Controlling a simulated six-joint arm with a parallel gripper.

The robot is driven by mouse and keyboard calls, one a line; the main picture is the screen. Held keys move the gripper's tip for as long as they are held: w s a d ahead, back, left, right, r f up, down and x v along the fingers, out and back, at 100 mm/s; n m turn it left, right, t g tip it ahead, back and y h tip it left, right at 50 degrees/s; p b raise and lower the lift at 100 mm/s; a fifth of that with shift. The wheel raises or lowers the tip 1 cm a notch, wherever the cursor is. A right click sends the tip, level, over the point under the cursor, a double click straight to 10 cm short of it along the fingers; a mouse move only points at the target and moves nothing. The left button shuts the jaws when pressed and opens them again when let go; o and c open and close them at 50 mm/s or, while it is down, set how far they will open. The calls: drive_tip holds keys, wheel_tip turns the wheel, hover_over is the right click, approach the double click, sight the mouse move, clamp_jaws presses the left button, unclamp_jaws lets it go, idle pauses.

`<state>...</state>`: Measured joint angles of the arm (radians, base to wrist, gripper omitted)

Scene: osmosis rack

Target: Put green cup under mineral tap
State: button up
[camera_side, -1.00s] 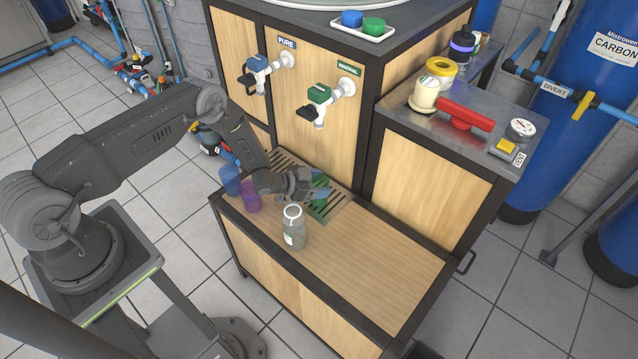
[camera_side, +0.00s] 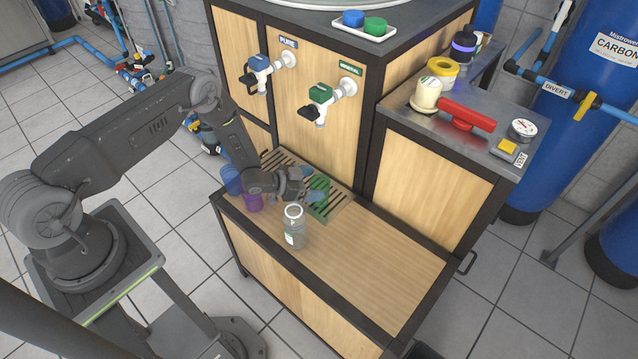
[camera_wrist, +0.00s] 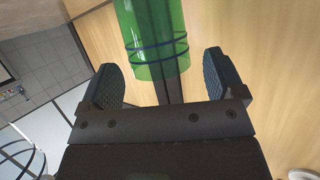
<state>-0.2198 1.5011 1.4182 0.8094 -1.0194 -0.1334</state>
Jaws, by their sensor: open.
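The green cup (camera_side: 321,184) stands on the metal drip grate (camera_side: 344,205), below the green-handled mineral tap (camera_side: 320,103). In the wrist view the translucent green cup (camera_wrist: 155,42), with dark blue rings, is ahead of my gripper (camera_wrist: 163,82). The two fingers are spread, with visible gaps on both sides of the cup's near end. In the side view my gripper (camera_side: 311,184) is low over the grate, just left of the cup, and its fingers partly hide it.
A blue cup (camera_side: 231,180) and a purple cup (camera_side: 253,203) stand left of my gripper. A clear bottle (camera_side: 295,235) with a white rim stands close in front. The pure tap (camera_side: 258,70) is at upper left. The wooden counter (camera_side: 370,260) at right is clear.

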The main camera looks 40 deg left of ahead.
wheel_tip(320, 180, up, 7)
idle(0.3)
drive_tip(key=shift+w+a+r, duration=0.1)
drive_tip(key=shift+r, duration=0.25)
drive_tip(key=s+a+r+n+g+y, duration=0.25)
drive_tip(key=s+r+n+y, duration=0.2)
drive_tip(key=r, duration=0.75)
drive_tip(key=s+a+r+n+g+y, duration=0.2)
drive_tip(key=s+r+n+g+y, duration=0.3)
drive_tip(key=r, duration=0.6)
drive_tip(key=s+d+r+m+h, duration=0.1)
drive_tip(key=s+d+r, duration=0.2)
drive_tip(key=s+r, duration=0.4)
drive_tip(key=s+d+r+m+t+h, duration=0.1)
drive_tip(key=s+d+r, duration=0.3)
drive_tip(key=s+r, duration=0.4)
drive_tip(key=s+m+h, duration=0.1)
drive_tip(key=s, duration=0.6)
drive_tip(key=shift+s, duration=0.3)
